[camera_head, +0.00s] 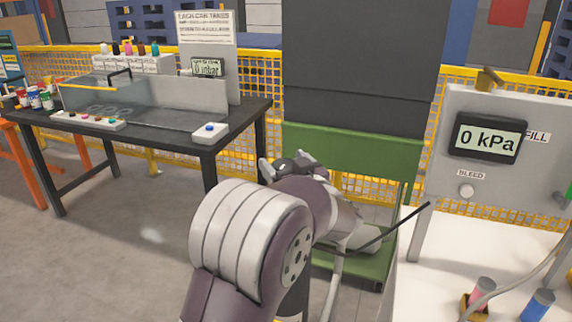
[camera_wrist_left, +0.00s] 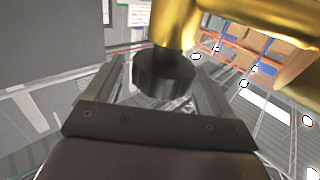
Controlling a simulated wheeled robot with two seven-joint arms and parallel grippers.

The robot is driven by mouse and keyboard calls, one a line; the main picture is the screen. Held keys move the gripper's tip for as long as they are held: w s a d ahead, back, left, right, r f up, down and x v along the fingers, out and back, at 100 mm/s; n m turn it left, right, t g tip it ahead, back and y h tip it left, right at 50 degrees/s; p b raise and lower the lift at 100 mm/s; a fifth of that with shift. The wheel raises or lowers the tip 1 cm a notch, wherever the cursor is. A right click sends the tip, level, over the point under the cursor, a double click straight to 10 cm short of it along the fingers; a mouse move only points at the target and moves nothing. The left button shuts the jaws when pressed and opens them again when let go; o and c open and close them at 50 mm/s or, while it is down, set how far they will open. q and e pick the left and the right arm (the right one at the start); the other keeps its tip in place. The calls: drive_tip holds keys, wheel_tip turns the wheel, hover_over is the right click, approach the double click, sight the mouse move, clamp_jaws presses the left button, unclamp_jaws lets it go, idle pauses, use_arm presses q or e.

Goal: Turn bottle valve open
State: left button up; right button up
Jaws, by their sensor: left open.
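In the left wrist view, a black round valve knob (camera_wrist_left: 163,76) hangs under a gold-coloured valve body (camera_wrist_left: 190,18). My left gripper (camera_wrist_left: 158,68) is open, with one finger on each side of the knob; contact with the knob cannot be told. In the head view my left gripper (camera_head: 284,164) is in front of the green stand, partly hidden by its own arm. I cannot make out the knob or the bottle there. My right gripper is in neither view.
A dark workbench (camera_head: 140,118) with a clear-sided tray stands at the left. The green stand (camera_head: 340,143) is behind my arm. A grey panel with a "0 kPa" display (camera_head: 488,137) and a bleed knob (camera_head: 466,190) stands at the right. Yellow mesh fence (camera_head: 480,95) runs behind.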

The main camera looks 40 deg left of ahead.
use_arm(q)
drive_tip(key=shift+a+f, duration=0.1)
drive_tip(key=shift+a, duration=0.1)
drive_tip(key=c, duration=1)
drive_tip(key=shift+o, duration=0.2)
drive_tip(key=shift+w+n+g+p, duration=0.1)
drive_tip(key=shift+n+g+p, duration=0.3)
drive_tip(key=shift+p, duration=0.35)
drive_tip(key=n+g+p, duration=0.1)
drive_tip(key=g+p, duration=0.1)
drive_tip(key=n+g+y+p, duration=0.1)
drive_tip(key=n+g+p, duration=0.1)
drive_tip(key=g+p, duration=0.1)
drive_tip(key=n+g+y+p, duration=0.1)
drive_tip(key=n+g+p, duration=0.1)
drive_tip(key=g+p, duration=0.1)
drive_tip(key=shift+r, duration=0.25)
drive_tip(key=n+g+p, duration=0.1)
drive_tip(key=g, duration=0.1)
drive_tip(key=n+g, duration=0.2)
drive_tip(key=shift+f+h+p, duration=0.15)
drive_tip(key=shift+h+p, duration=0.15)
drive_tip(key=shift+p, duration=0.05)
drive_tip(key=shift+f+n+g+h+p, duration=0.1)
drive_tip(key=shift+n+g+h+p, duration=0.2)
drive_tip(key=shift+n+g+h, duration=0.6)
drive_tip(key=shift+n+g+h+p, duration=0.1)
drive_tip(key=shift+n+g+p, duration=0.15)
drive_tip(key=shift+n+g, duration=0.75)
drive_tip(key=shift+g, duration=0.7)
